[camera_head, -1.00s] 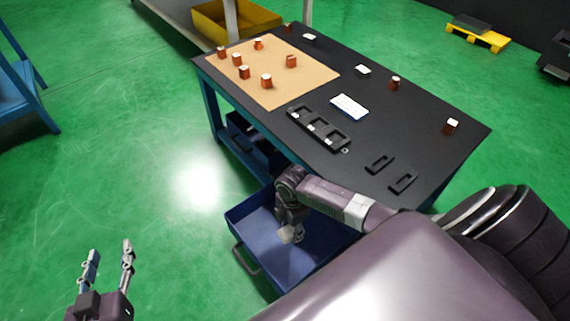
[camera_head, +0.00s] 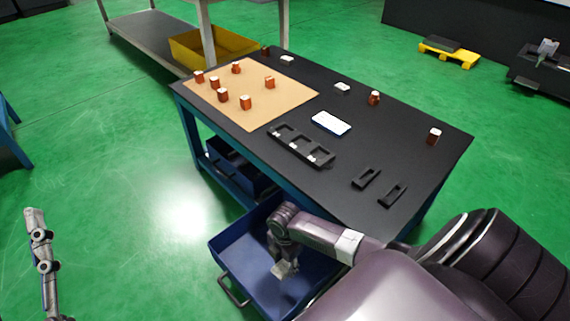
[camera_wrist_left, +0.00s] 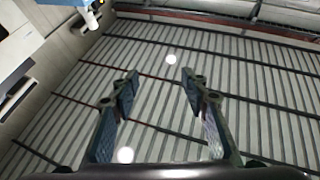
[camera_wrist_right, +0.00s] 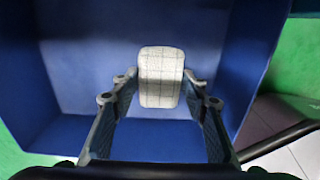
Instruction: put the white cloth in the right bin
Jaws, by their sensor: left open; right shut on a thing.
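The white cloth (camera_wrist_right: 161,76) is a small pale folded piece with a faint grid. It sits between the fingertips of my right gripper (camera_wrist_right: 160,92), which is shut on it. In the head view the cloth (camera_head: 284,270) and the right gripper (camera_head: 285,258) are over the open blue bin (camera_head: 228,252) at the table's front. In the right wrist view the bin's blue walls (camera_wrist_right: 75,65) surround the cloth; whether it touches the floor is unclear. My left gripper (camera_wrist_left: 158,84) is open and empty; in the head view only part of it shows at the lower left.
A black-topped table (camera_head: 385,140) carries a tan mat (camera_head: 275,98), several brown bottles, a black tray (camera_head: 300,147) and a white-topped box (camera_head: 331,123). Another dark bin (camera_head: 235,165) is under the table.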

